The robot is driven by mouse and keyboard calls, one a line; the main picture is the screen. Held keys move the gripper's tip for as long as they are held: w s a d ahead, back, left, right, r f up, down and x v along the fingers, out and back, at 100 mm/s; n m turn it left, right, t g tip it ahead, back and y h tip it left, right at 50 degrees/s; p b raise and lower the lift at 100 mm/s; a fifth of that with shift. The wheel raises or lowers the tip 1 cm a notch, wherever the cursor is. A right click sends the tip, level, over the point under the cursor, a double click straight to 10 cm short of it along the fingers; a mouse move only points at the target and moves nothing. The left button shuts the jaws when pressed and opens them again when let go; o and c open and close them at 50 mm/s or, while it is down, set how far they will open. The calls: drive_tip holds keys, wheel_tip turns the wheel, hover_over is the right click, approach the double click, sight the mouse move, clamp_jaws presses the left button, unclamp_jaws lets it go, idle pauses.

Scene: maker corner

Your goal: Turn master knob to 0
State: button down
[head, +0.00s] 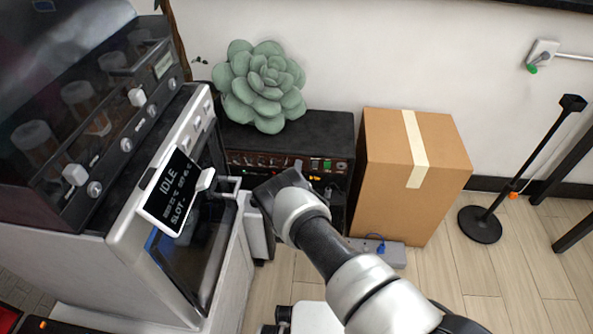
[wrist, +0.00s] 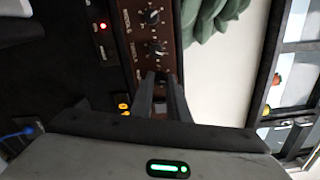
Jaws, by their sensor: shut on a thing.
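The black amplifier (head: 330,128) stands on the floor against the wall, with a brown-red control panel along its upper front. In the wrist view the panel (wrist: 131,50) shows two dark knobs with white marks, an upper one (wrist: 152,17) and a lower one (wrist: 155,49). My gripper (wrist: 162,80) is at the panel just below these, its two dark fingers shut on another amplifier knob, which they mostly hide. The labels are too small to read, so I cannot tell the knob's setting. In the head view my arm hides the fingers.
A green succulent (head: 262,85) sits on the amplifier. A cardboard box (head: 385,155) stands close on its right and a white machine with a display (head: 170,195) on its left. A grey power strip (head: 388,252) lies on the floor. Floor at right is partly clear around a black stand (head: 480,225).

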drive_tip(key=shift+n, duration=16.5)
drive_tip(key=c, duration=1.7)
unclamp_jaws()
